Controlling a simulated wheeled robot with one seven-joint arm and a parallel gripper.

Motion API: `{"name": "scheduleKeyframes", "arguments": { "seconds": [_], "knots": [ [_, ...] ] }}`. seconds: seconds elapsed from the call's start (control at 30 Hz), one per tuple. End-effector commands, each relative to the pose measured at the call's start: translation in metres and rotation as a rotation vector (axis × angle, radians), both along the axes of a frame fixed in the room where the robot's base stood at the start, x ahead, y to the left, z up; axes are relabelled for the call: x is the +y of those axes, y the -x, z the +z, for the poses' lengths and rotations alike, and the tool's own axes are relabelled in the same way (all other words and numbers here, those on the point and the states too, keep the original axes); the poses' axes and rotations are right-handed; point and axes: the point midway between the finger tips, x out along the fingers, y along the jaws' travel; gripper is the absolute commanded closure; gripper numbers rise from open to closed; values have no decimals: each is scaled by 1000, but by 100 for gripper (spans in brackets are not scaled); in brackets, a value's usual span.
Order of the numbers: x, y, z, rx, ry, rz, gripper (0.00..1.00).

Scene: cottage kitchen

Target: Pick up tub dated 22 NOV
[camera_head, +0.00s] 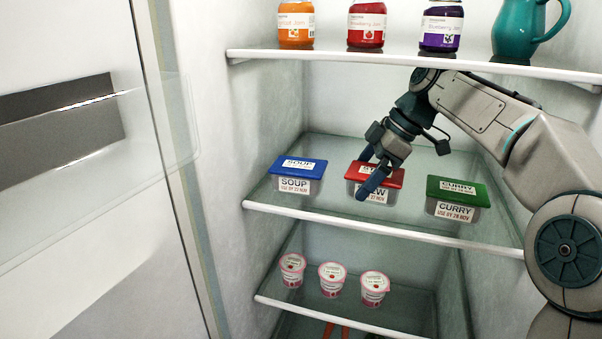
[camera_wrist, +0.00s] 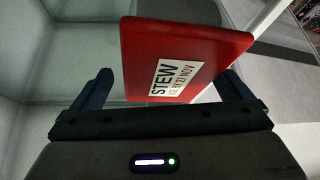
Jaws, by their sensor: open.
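A red-lidded STEW tub (camera_head: 396,178) sits in the middle of the fridge's middle shelf (camera_head: 330,212). In the wrist view the red lid (camera_wrist: 150,45) is tilted in the picture, and its label's small date looks like 21 or 22 NOV. A blue-lidded SOUP tub (camera_head: 298,168) stands to its left, its date perhaps 23 NOV. A green-lidded CURRY tub (camera_head: 456,190) stands to its right, its date perhaps 28 NOV. My gripper (camera_head: 366,174) is open at the STEW tub and partly hides it. In the wrist view its fingers (camera_wrist: 165,88) are spread either side of the lid; contact is unclear.
The upper shelf (camera_head: 400,60) holds an orange jar (camera_head: 296,24), a red jar (camera_head: 367,24), a purple jar (camera_head: 440,26) and a teal jug (camera_head: 520,30) above my arm. Three pink-lidded cups (camera_head: 332,281) stand on the lower shelf. The fridge door (camera_head: 90,220) is open at left.

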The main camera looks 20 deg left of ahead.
Motion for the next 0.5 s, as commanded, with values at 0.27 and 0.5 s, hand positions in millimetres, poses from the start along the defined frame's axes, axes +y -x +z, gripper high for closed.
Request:
{"name": "scheduleKeyframes", "arguments": {
  "seconds": [0.27,0.5],
  "knots": [
    [40,13,-1,-9,7,15,2],
    [66,21,-1,-8,6,10,2]
  ]
}}
